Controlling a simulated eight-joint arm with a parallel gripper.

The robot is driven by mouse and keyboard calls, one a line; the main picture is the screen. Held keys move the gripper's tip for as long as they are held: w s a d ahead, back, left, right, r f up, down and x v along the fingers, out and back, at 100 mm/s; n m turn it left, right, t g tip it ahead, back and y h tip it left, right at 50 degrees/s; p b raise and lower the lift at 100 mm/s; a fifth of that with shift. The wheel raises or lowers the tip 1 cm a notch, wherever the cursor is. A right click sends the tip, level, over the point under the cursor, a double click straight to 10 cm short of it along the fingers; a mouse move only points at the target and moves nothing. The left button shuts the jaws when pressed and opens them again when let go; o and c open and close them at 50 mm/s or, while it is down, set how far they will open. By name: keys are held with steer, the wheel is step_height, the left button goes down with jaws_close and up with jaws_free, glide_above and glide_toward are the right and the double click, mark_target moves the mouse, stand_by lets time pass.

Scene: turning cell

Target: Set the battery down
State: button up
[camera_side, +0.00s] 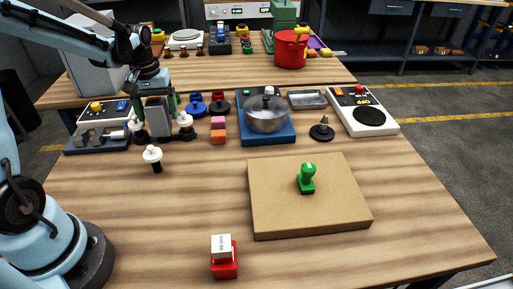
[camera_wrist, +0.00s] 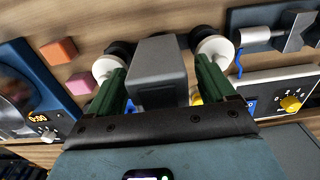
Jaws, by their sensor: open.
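A grey rectangular block, which looks like the battery (camera_side: 157,117), stands upright at the left of the table in the side view. In the wrist view the battery (camera_wrist: 158,72) lies between the two green fingers of my gripper (camera_wrist: 165,85), with visible gaps on both sides. My gripper (camera_side: 156,103) is open around it in the side view, pointing down from above. The base of the battery is partly hidden, so I cannot tell exactly what it rests on.
White-and-black knobs (camera_side: 185,120) stand close on both sides of the battery, another (camera_side: 152,155) in front. Orange and pink blocks (camera_side: 218,130) and a blue scale with a pot (camera_side: 267,115) are to the right. A brown board (camera_side: 275,210) holds a green stamp (camera_side: 307,178).

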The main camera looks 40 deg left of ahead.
step_height(320, 180, up, 12)
steer(key=shift+d+r, duration=0.15)
steer(key=s+d+f+m+t, duration=0.2)
steer(key=s+d+m+t, duration=0.1)
steer(key=d, duration=0.5)
steer(key=s+d+f+m+t, duration=0.3)
steer(key=d+m, duration=0.3)
steer(key=d, duration=0.2)
steer(key=shift+s+d+f+t, duration=0.2)
steer(key=shift+d+t, duration=0.15)
steer(key=shift+t, duration=0.25)
steer(key=shift+r, duration=0.1)
stand_by(0.4)
